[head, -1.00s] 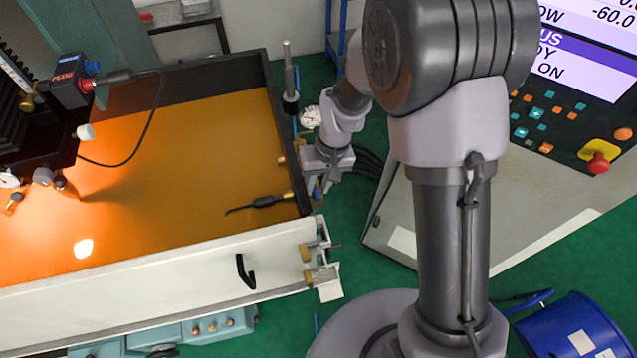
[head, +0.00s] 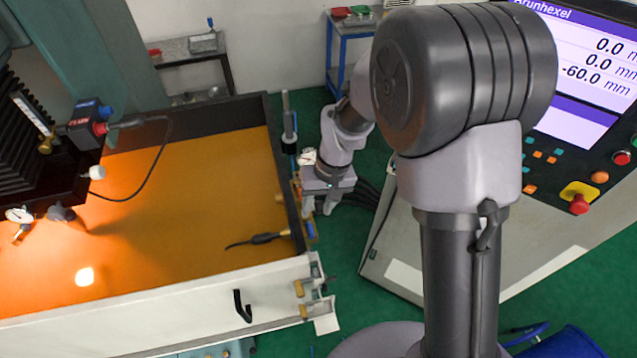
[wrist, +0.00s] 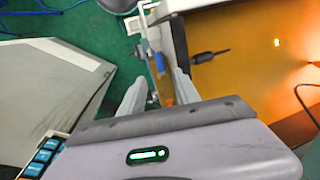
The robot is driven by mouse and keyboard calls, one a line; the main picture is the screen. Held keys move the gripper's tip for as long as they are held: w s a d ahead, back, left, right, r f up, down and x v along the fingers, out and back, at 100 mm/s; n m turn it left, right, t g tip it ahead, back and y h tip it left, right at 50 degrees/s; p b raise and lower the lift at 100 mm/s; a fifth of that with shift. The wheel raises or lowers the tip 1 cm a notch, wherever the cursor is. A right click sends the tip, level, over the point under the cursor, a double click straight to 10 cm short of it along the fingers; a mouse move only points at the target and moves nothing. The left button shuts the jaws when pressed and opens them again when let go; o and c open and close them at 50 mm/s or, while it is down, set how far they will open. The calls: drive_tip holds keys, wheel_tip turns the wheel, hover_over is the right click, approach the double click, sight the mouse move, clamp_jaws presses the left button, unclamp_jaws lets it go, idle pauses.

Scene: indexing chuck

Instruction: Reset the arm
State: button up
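My gripper (head: 319,208) hangs beside the right wall of the machine's tank (head: 283,165) in the head view, with its fingers pointing down. In the wrist view my gripper (wrist: 158,78) shows two grey fingers spread apart, one on each side. Between them I see a blue part (wrist: 160,62) and a brass-coloured strip, which seem to lie beyond the fingers along the tank's edge. I see nothing clamped. My arm bends from the column in front, over to the tank's right side. The wrist hides part of the view below the fingers.
A control console (head: 450,250) with a screen and a red stop button (head: 579,204) stands at the right. A blue drum (head: 568,343) is at the lower right. A blue-framed stand (head: 346,30) is behind. Green floor (head: 362,225) is open between tank and console.

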drive_tip(key=s+d+f+m+t+b, duration=0.3)
drive_tip(key=s+d+f+b, duration=0.2)
drive_tip(key=b, duration=1.3)
drive_tip(key=s+d+f+m+t+b, duration=0.3)
drive_tip(key=s+d+f+b, duration=0.3)
drive_tip(key=s+b, duration=0.6)
wheel_tip(320, 180, down, 2)
drive_tip(key=m+b, duration=0.1)
drive_tip(key=b, duration=0.5)
drive_tip(key=shift+d+f+b, duration=0.15)
drive_tip(key=shift+f+b, duration=0.05)
drive_tip(key=shift+b, duration=0.1)
